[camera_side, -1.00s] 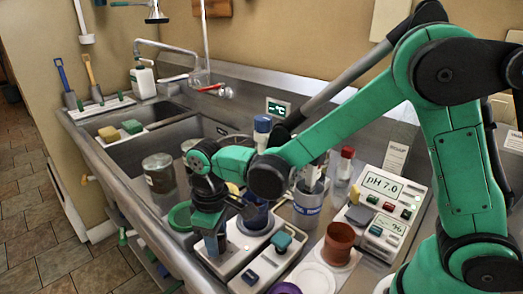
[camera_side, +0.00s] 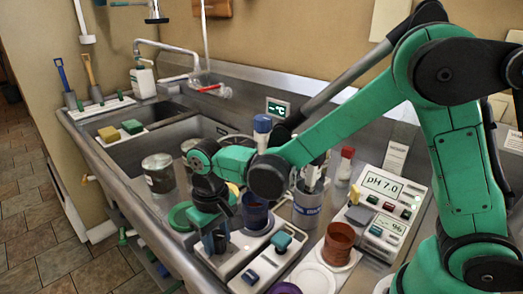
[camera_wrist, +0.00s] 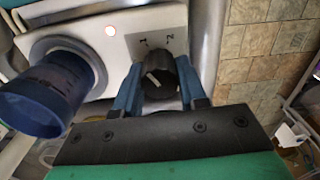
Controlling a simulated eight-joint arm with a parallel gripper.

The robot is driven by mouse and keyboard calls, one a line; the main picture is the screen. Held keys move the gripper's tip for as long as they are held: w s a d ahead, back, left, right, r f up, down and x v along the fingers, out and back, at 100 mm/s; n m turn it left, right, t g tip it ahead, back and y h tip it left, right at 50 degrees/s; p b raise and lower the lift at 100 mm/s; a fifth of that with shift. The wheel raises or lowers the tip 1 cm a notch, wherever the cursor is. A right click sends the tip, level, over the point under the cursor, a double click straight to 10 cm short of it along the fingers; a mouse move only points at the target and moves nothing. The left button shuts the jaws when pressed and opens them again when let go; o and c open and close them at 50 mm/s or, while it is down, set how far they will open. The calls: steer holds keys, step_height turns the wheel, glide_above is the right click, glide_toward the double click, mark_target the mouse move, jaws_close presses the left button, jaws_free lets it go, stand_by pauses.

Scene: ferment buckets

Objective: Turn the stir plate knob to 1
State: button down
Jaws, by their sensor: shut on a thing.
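The stir plate (camera_wrist: 92,48) fills the upper left of the wrist view, with the printed marks 1 and 2 and a small lit red light. Its dark knob (camera_wrist: 160,84) has a white pointer line slanting toward the upper left; I cannot tell if it lines up exactly with 1. My gripper (camera_wrist: 158,82) has its two blue fingers closed on either side of the knob. In the side view my gripper (camera_side: 216,241) reaches down at the near left end of the stir plate (camera_side: 240,243) and hides the knob.
A blue beaker (camera_wrist: 50,88) stands on the plate close beside my fingers; it also shows in the side view (camera_side: 256,212). A green round lid (camera_side: 181,216) lies to the left. A brown cup (camera_side: 339,243) and a pH meter (camera_side: 381,187) stand to the right.

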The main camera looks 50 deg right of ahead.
mark_target(217, 235)
steer(key=shift+c, duration=2.4)
jaws_free()
steer(key=shift+r, duration=2.85)
steer(key=s+d+r+t, duration=0.4)
steer(key=s+d+t, duration=0.2)
steer(key=d, duration=0.5)
steer(key=shift+m+t, duration=0.3)
steer(key=shift+t, duration=0.3)
